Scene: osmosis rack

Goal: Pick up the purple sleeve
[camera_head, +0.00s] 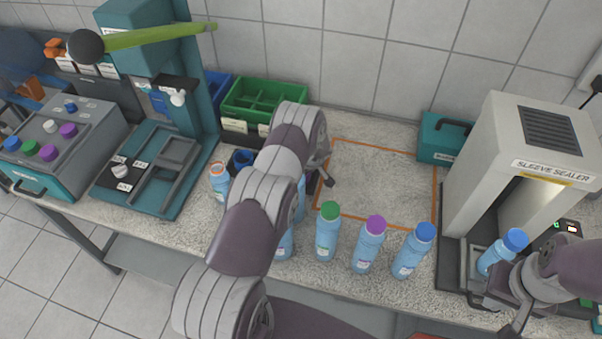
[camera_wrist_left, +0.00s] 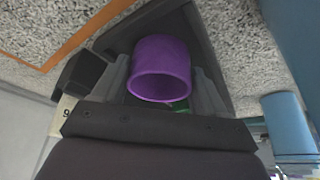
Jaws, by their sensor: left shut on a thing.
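The purple sleeve (camera_wrist_left: 162,60) is a short open ring in the left wrist view. It sits between the fingers of my left gripper (camera_wrist_left: 162,88), which is shut on it. In the head view my left arm covers the middle of the bench, its gripper (camera_head: 323,165) is mostly hidden behind the wrist, and I cannot see the sleeve there. My right gripper (camera_head: 508,302) is at the right, beside a blue-capped bottle (camera_head: 494,256) at the sleeve sealer. Its fingers are partly hidden, so I cannot tell its opening.
Green-capped (camera_head: 327,236), purple-capped (camera_head: 366,252) and blue-capped (camera_head: 410,258) bottles stand along the front edge. The sleeve sealer (camera_head: 520,140) stands right, a green bin (camera_head: 262,98) behind the arm, and a teal press (camera_head: 150,40) left. The orange-outlined area (camera_head: 385,180) looks clear.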

